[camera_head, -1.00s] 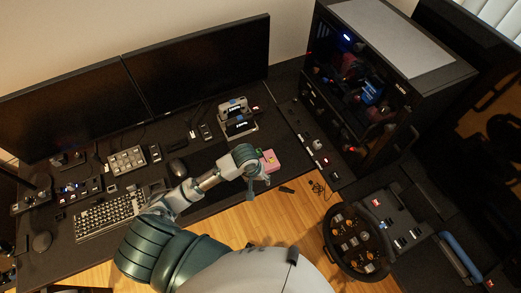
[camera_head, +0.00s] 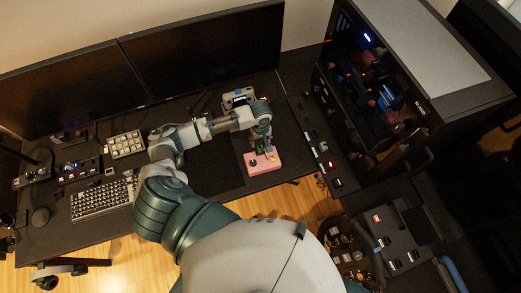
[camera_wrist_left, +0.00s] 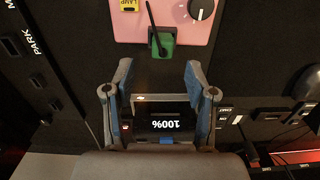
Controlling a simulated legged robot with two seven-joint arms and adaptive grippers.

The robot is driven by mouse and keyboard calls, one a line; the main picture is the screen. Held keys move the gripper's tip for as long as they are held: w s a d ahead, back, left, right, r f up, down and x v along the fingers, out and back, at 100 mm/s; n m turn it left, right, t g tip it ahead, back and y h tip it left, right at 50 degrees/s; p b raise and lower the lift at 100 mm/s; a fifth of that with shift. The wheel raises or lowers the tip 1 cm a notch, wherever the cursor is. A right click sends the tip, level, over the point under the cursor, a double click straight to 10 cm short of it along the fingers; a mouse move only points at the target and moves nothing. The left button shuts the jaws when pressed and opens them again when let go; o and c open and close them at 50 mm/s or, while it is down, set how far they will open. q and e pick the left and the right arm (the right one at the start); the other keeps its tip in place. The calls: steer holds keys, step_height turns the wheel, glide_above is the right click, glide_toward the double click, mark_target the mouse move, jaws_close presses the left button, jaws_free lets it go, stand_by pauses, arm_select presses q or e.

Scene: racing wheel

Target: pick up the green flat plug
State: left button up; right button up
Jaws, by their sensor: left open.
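The green flat plug (camera_wrist_left: 162,43) sits at the edge of a pink box (camera_wrist_left: 215,25) in the left wrist view, with a thin black stick-like part rising from it. The pink box (camera_head: 266,164) lies on the desk in the head view, where the plug is small and partly hidden by my gripper. My left gripper (camera_wrist_left: 159,74) is open and empty. Its two fingertips are just short of the plug, one to each side of its line. In the head view my left gripper (camera_head: 263,143) hangs over the box's far edge. My right gripper is not seen.
A device with a "100%" display (camera_wrist_left: 166,124) shows between my fingers. A black panel with switches (camera_head: 318,150) and a PC case (camera_head: 395,90) stand to the right. Monitors (camera_head: 200,55) line the back; a keyboard (camera_head: 103,199) lies left. The dark mat before the box is clear.

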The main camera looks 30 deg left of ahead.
mark_target(260, 147)
arm_select(q)
steer(key=shift+s+a+f, duration=0.1)
steer(key=shift+s+f, duration=0.1)
steer(key=shift+f, duration=0.95)
step_height(260, 147, down, 3)
steer(key=shift+s+f, duration=0.1)
steer(key=shift+f, duration=0.2)
steer(key=c, duration=1.1)
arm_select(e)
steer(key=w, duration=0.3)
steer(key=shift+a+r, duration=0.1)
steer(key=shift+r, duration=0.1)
